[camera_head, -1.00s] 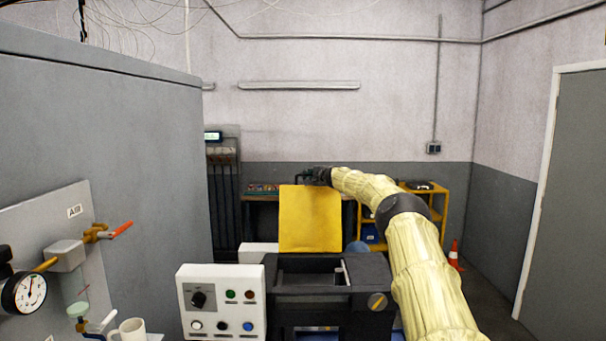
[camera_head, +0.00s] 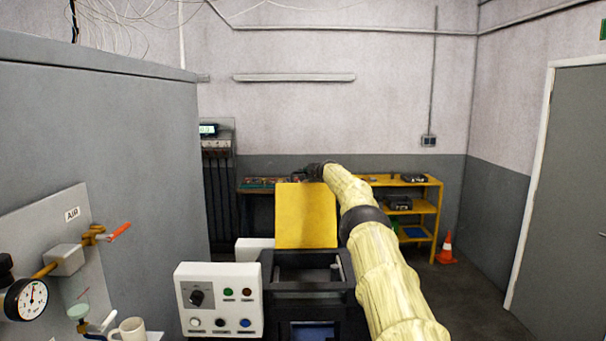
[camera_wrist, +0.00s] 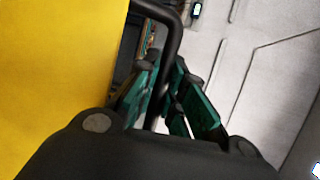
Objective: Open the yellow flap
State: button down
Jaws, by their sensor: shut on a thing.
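The yellow flap (camera_head: 306,216) stands nearly upright at the back of a black machine housing (camera_head: 305,290), whose top opening is uncovered. My gripper (camera_head: 318,172) is at the flap's upper right corner. In the wrist view the yellow flap (camera_wrist: 55,70) fills the left side. There my gripper (camera_wrist: 165,98) has its green-padded fingers shut around a black bar handle (camera_wrist: 172,45) beside the flap. How the handle joins the flap is hidden.
A white control box (camera_head: 220,300) with a knob and buttons stands left of the housing. A gauge panel and a mug (camera_head: 130,330) are further left. Behind are a workbench, a yellow shelf (camera_head: 425,208) and a traffic cone (camera_head: 446,248). Floor at the right is clear.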

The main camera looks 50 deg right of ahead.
jog(key=shift+f, duration=0.1)
dwell(0.3)
jog(key=c, duration=1.5)
grip_release()
jog(key=shift+s+d, duration=0.1)
jog(key=shift+d, duration=0.3)
